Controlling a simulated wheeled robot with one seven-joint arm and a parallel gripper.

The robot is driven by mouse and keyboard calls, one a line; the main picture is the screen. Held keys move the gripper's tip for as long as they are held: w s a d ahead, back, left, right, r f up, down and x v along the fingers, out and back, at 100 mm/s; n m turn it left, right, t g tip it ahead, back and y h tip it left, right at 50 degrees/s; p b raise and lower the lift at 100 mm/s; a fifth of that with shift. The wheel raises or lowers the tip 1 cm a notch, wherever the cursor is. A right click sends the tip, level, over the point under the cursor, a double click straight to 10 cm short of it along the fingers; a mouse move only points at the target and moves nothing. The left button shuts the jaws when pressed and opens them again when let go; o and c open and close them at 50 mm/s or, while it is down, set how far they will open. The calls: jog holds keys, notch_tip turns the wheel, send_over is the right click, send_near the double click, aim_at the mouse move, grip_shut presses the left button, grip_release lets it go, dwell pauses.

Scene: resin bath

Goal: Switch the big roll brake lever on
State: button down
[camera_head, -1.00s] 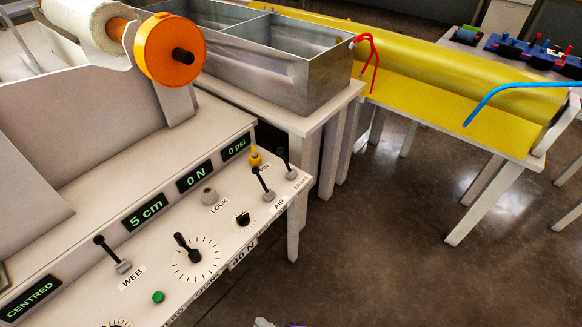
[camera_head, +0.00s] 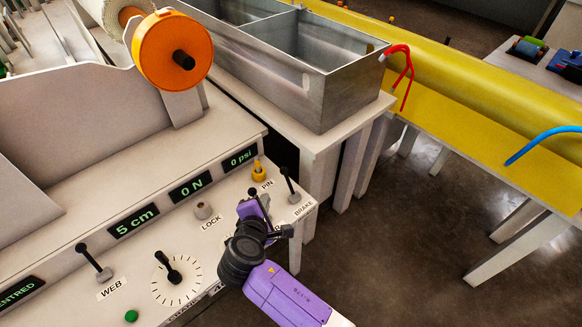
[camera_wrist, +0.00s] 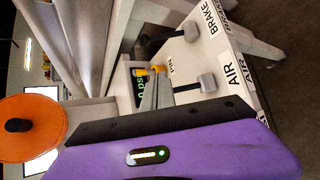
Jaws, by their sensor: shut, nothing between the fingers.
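The brake lever (camera_head: 288,182) is a black stick on a grey base at the panel's right end, by the BRAKE label. It leans up and left in the head view. In the wrist view its grey base (camera_wrist: 191,32) and dark stick show near the top. My purple gripper (camera_head: 251,210) is shut and empty. It is over the panel at the air lever (camera_head: 263,202), left of and apart from the brake lever. It hides part of the air lever and its label; I cannot tell whether it touches that lever.
A yellow pin knob (camera_head: 258,171) stands just behind the air lever. The LOCK knob (camera_head: 203,210), crank dial (camera_head: 176,279) and WEB lever (camera_head: 94,262) lie to the left. A metal bath (camera_head: 318,88) stands behind. Open floor lies right of the panel.

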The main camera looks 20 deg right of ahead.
aim_at(289, 183)
jog(key=shift+w+d+r+h, duration=0.4)
jog(key=shift+w+d+r, duration=0.4)
jog(key=shift+d, duration=0.2)
jog(key=shift+w, duration=0.1)
jog(key=b+x, duration=0.1)
jog(key=x, duration=0.8)
jog(key=shift+w+d+f, duration=0.2)
jog(key=shift+w+f, duration=0.05)
jog(key=shift+w, duration=0.05)
jog(key=shift+s, duration=0.1)
